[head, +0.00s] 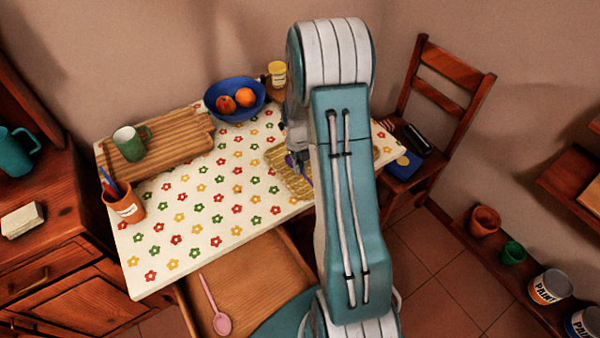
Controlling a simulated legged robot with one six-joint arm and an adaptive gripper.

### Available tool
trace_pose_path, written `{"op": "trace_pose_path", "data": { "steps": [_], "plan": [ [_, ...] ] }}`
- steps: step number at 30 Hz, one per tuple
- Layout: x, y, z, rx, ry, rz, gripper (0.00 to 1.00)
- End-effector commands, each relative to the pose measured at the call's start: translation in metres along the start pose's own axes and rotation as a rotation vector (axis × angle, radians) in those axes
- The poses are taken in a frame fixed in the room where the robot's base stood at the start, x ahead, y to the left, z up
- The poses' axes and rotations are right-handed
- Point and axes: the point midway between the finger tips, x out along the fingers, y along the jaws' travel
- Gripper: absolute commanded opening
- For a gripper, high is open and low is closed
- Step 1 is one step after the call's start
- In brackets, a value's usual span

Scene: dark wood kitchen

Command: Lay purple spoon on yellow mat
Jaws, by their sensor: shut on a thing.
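The yellow mat (294,185) lies on the flowered tablecloth at the right part of the table, partly hidden behind my arm. My gripper (300,161) points down over the mat, mostly hidden by my own arm, and is shut on the purple spoon (308,172). Only a small purple part of the spoon shows, right at the fingertips over the mat. I cannot tell whether the spoon touches the mat.
A blue bowl (222,112) with fruit, a yellow-labelled jar (277,74), a wooden board (182,150) with a green mug (129,143), and an orange pencil cup (126,206) stand on the table. A pink spoon (213,305) lies in the open drawer. A chair (440,100) stands right.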

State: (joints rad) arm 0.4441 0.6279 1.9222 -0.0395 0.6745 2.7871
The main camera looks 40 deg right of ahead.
Motion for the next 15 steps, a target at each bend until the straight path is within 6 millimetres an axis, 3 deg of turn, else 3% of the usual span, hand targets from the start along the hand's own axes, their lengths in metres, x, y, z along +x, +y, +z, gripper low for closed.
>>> {"op": "trace_pose_path", "data": {
  "steps": [6,15],
  "plan": [
    [0.030,0.000,0.002,0.000,0.002,0.001,0.00],
    [0.032,0.000,0.003,0.000,0.001,0.000,0.00]
  ]
}}
